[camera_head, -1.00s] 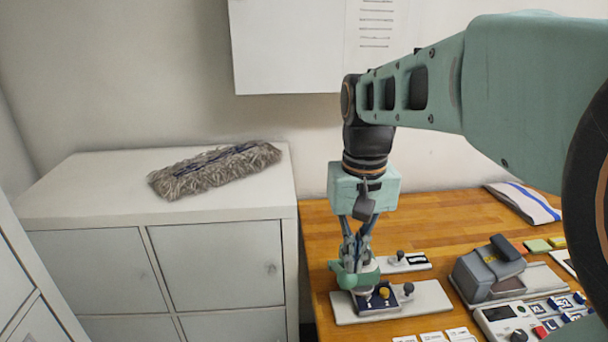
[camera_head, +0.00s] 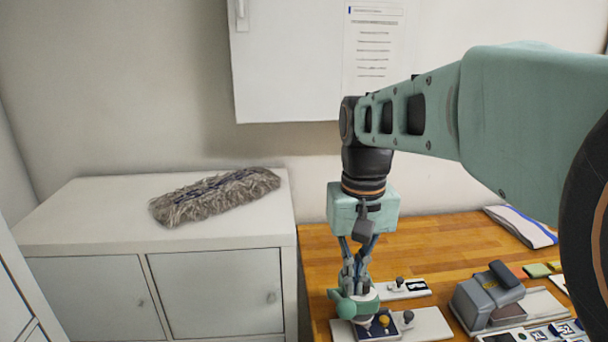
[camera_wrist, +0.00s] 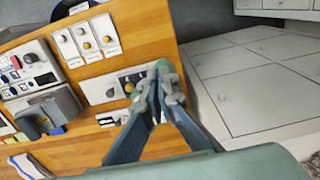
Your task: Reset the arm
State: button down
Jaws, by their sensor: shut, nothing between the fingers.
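My arm comes in from the right in the head view and hangs down over the wooden worktop (camera_head: 425,243). My gripper (camera_head: 357,303) points down, shut and empty, just above or at a pale board (camera_head: 432,325) with a dark panel and small knobs (camera_head: 384,321). I cannot tell whether the fingertips touch it. In the wrist view my gripper (camera_wrist: 155,92) shows close to the same panel (camera_wrist: 132,82), and its fingers hide part of it.
A white cabinet (camera_head: 215,290) with a grey mop head (camera_head: 215,196) on top stands left. A grey device (camera_head: 487,298), a smaller knobbed board (camera_head: 405,290) and a blue-striped cloth (camera_head: 522,226) lie on the worktop. A white wall cupboard (camera_head: 288,70) hangs behind.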

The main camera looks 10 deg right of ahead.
aim_at(352, 308)
notch_tip(352, 308, down, 6)
jog(key=b, duration=0.4)
jog(key=shift+r+b, duration=0.15)
jog(key=shift+b, duration=0.25)
jog(key=shift+s+f+b, duration=0.15)
jog(key=shift+f+b, duration=0.3)
